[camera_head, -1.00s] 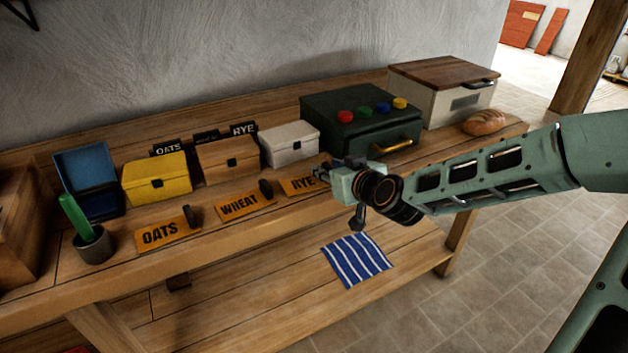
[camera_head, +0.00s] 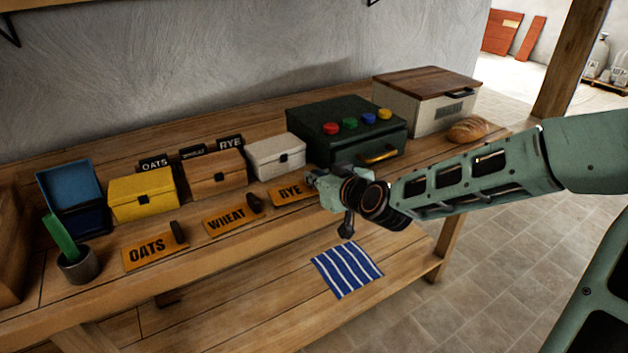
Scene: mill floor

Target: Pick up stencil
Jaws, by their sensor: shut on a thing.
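The orange RYE stencil (camera_head: 290,191) is at the front of the workbench, right of the WHEAT stencil (camera_head: 228,218) and OATS stencil (camera_head: 150,251). Those two lie flat on the bench, each with a dark upright handle. My gripper (camera_head: 314,178) is at the right end of the RYE stencil, shut on it. The fingers and arm hide that end and its handle. I cannot tell whether the stencil is clear of the bench top.
Behind stand a yellow box (camera_head: 142,195), wooden box (camera_head: 214,175), white box (camera_head: 275,157) and dark green case (camera_head: 345,140) with coloured knobs. Bread (camera_head: 467,129) lies at the right. A striped cloth (camera_head: 346,269) is on the lower shelf. A cup (camera_head: 79,268) stands at left.

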